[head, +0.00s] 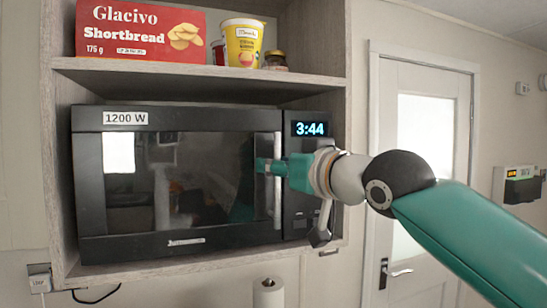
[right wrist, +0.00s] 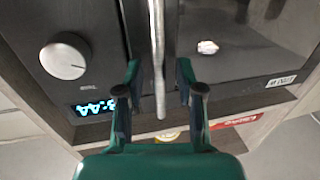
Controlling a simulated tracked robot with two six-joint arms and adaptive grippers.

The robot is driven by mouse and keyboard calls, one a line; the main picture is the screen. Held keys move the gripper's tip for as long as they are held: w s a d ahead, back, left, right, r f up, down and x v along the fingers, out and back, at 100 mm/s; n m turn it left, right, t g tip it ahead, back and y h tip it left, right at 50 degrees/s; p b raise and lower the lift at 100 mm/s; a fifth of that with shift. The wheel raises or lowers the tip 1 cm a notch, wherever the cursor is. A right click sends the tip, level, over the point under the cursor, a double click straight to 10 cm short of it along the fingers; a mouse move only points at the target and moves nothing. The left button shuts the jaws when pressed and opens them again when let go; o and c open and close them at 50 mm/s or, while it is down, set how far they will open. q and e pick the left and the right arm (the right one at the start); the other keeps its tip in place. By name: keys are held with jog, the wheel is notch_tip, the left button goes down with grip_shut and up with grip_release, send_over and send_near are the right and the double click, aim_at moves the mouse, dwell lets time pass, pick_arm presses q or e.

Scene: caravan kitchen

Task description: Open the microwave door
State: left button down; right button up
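The black microwave (head: 190,243) sits in a wooden cabinet niche, and its door (head: 165,190) looks shut. The door's vertical metal handle (head: 277,205) is at the right edge of the door. My right gripper (head: 266,167) is at the handle, reaching in from the right. In the right wrist view, its two fingers (right wrist: 158,70) are apart, one on each side of the handle (right wrist: 158,38), with gaps showing between fingers and bar. My left gripper is not in view.
A control panel with a lit clock (head: 309,129) is right of the door; a knob (right wrist: 65,56) shows in the wrist view. A shortbread box (head: 140,30), a yellow cup (head: 241,43) and a small jar (head: 274,60) stand on the shelf above. A paper roll (head: 268,293) is below.

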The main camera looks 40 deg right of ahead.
jog(key=shift+w, duration=0.35)
grip_shut()
